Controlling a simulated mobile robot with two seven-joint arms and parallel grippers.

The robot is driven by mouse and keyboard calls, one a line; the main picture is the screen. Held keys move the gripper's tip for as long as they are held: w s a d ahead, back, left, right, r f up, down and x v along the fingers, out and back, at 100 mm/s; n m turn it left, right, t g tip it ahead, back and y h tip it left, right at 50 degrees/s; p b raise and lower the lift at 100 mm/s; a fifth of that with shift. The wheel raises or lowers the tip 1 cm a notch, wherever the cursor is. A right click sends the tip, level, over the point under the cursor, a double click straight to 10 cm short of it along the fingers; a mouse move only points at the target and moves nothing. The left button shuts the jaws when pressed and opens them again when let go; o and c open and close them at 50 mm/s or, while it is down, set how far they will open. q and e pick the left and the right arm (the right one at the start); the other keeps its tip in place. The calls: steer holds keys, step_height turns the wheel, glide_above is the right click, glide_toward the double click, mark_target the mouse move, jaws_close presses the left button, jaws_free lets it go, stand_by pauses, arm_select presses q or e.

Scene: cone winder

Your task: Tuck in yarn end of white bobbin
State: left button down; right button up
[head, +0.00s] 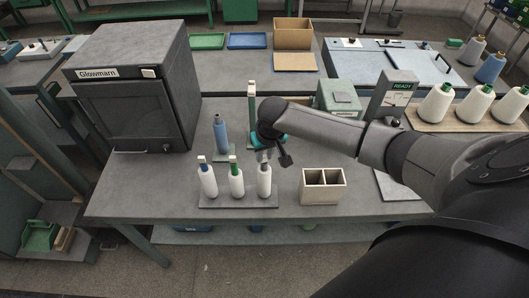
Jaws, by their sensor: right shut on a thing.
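Three white bobbins stand upright in a row on a flat grey board (238,203). The left bobbin (208,182) has a blue tip with a pale cap, the middle bobbin (236,182) has a green tip with a pale cap, and the right bobbin (264,182) has its top at my fingers. My right gripper (264,157) points down at the top of the right bobbin and is shut on it. No loose yarn end can be made out at this size. My left gripper is not in view.
A beige two-compartment box (322,186) stands right of the board. A blue spool (221,135) and a green post (251,105) stand behind. A dark Glowmarn cabinet (135,110) stands at left, and white cones (436,103) at right. The table's front left is clear.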

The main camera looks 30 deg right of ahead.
steer(key=o, duration=1.4)
steer(key=shift+r+p, duration=0.85)
steer(key=shift+r, duration=2.65)
